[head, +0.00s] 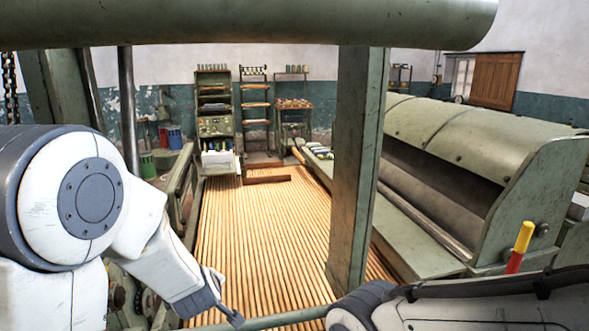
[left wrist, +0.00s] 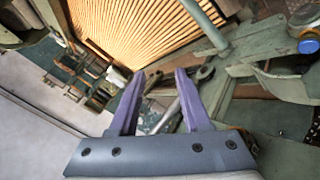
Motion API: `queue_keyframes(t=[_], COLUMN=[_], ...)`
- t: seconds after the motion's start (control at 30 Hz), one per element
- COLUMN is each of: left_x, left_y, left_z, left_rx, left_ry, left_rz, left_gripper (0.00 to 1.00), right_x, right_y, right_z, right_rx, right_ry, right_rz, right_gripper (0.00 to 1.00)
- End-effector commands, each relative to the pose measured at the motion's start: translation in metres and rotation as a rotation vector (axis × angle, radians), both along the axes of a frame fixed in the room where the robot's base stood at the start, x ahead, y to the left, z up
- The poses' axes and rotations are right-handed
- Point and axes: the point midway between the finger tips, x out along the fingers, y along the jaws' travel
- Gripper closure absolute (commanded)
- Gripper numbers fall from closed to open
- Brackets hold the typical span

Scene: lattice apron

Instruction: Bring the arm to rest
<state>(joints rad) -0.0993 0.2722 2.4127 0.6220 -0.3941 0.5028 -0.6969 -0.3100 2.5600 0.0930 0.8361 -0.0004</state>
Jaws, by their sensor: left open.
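My left arm comes in from the left in the head view, and its gripper (head: 222,307) points down and right near the bottom edge, over the near left edge of the wooden slats. In the left wrist view my left gripper (left wrist: 163,75) shows two purple fingers spread apart with nothing between them. A metal wrench-like tool (left wrist: 170,112) shows beyond and between the fingers; I cannot tell how far below it lies. My right arm (head: 470,305) shows at the bottom right of the head view, but its gripper is out of the picture.
The slatted apron (head: 262,235) runs away from me. A green post (head: 352,170) stands at its right, and a thick green beam (head: 250,22) crosses overhead. A large hooded green machine (head: 490,150) fills the right side. A rail (head: 265,322) crosses the near edge. Shelves (head: 214,110) stand far back.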

Motion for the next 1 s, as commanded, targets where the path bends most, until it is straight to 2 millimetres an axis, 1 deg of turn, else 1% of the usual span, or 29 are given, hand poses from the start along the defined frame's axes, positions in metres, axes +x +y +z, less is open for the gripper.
queue_keyframes(t=[0.03,0.1,0.23,0.37,0.57,0.6,0.77,0.87,0.97,1.0], left_x=[-0.016,-0.038,-0.077,-0.114,-0.168,-0.169,-0.185,-0.199,-0.219,-0.228], left_y=[-0.008,-0.018,-0.024,-0.021,-0.006,-0.020,-0.054,-0.076,-0.097,-0.106], left_z=[-0.001,-0.006,-0.013,-0.017,-0.019,-0.016,-0.005,0.003,0.011,0.015], left_rx=[0.040,0.097,0.184,0.268,0.390,0.392,0.406,0.416,0.430,0.436], left_ry=[0.070,0.164,0.302,0.426,0.603,0.595,0.601,0.606,0.613,0.616], left_rz=[-0.128,-0.292,-0.527,-0.716,-0.982,-1.013,-1.130,-1.212,-1.307,-1.348], left_gripper=[0.53,0.53,0.53,0.53,0.53,0.53,0.53,0.53,0.53,0.53], right_x=[0.000,0.000,0.000,0.000,0.000,0.000,0.000,0.000,0.000,0.000], right_y=[0.000,0.000,0.000,0.000,0.000,0.000,0.000,0.000,0.000,0.000], right_z=[0.000,0.000,0.000,0.000,0.000,0.000,0.000,0.000,0.000,0.000], right_rx=[0.000,0.000,0.000,0.000,0.000,0.000,0.000,0.000,0.000,0.000], right_ry=[0.000,0.000,0.000,0.000,0.000,0.000,0.000,0.000,0.000,0.000], right_rz=[0.000,0.000,0.000,0.000,0.000,0.000,0.000,0.000,0.000,0.000], right_gripper=[0.07,0.07,0.07,0.07,0.07,0.07,0.07,0.07,0.07,0.07])
